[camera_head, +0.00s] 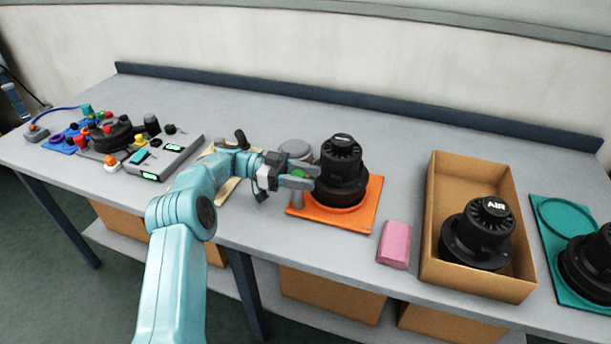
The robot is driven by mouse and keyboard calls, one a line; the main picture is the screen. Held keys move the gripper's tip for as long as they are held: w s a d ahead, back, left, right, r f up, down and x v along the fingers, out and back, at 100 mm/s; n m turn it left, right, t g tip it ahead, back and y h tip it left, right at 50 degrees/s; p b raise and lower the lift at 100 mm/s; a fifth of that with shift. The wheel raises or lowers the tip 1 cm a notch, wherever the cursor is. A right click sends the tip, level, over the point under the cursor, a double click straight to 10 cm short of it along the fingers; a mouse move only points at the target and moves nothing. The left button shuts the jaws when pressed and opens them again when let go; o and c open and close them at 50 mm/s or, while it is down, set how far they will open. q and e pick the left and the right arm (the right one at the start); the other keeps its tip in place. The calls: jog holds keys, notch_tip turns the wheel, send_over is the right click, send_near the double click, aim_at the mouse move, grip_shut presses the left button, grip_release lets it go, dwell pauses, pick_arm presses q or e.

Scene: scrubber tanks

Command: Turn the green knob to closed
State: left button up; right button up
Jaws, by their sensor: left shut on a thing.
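The green knob (298,174) shows between the fingers of my left gripper (300,178). It sits at the left side of the orange base plate (362,214), beside a black ribbed unit (342,165) and in front of a grey cylinder (296,149). My left gripper is shut on the green knob, reaching in from the left. The fingers hide much of the knob, so I cannot tell which way it points. My right gripper is not in view.
A pink block (395,244) lies right of the orange plate. A cardboard box (437,225) holds a black unit marked AIR (480,230). A teal plate (546,232) is at the far right. Control devices (165,158) crowd the left. The bench's back strip is clear.

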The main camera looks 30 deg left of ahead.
pick_arm(q)
jog(key=shift+m+g, duration=0.3)
jog(key=o, duration=1)
jog(key=shift+r, duration=0.1)
jog(key=shift+c, duration=0.2)
